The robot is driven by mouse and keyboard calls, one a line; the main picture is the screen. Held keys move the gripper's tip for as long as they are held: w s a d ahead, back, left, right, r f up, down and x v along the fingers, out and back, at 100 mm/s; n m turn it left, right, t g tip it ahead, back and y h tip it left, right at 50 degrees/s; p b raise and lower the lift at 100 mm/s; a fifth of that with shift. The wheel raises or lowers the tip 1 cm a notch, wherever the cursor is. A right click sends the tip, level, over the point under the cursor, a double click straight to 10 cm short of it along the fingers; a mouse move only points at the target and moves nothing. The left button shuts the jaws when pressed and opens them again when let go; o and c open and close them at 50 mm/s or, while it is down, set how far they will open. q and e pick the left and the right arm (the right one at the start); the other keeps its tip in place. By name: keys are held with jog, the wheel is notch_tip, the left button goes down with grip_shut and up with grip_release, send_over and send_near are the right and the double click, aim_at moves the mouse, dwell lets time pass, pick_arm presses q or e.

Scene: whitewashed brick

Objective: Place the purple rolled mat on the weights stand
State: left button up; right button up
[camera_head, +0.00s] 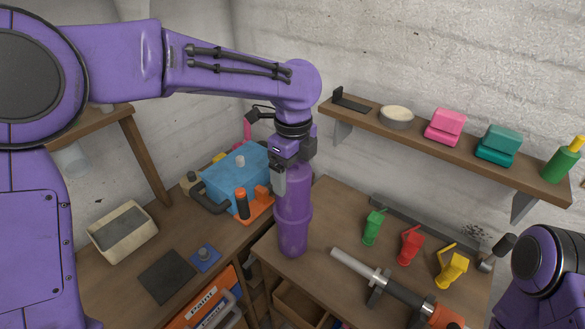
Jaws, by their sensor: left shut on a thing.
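A purple rolled mat (293,222) is upright, a long cylinder with a raised band around its middle. My left gripper (288,172) is shut on its upper end from above. The mat's lower end shows at the left part of the wooden table; I cannot tell whether it touches the top. I cannot make out a weights stand for certain. A bar with a pale end and an orange part (395,289) lies across dark supports on the table. My right gripper is not in view; only part of my right arm shows at the lower right.
Green (372,228), red (410,246) and yellow (452,270) small objects stand on the table (335,215). A wall shelf (460,152) above holds pink and teal blocks. A blue box (238,172) and orange-black tool (248,205) are left of the mat.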

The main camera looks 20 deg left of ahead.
pick_arm(q)
jog(key=shift+f, duration=0.25)
jog(key=o, duration=1.7)
jog(key=shift+f, duration=0.15)
notch_tip(320, 180, up, 12)
jog(key=shift+r+b, duration=0.15)
jog(key=shift+b, duration=0.6)
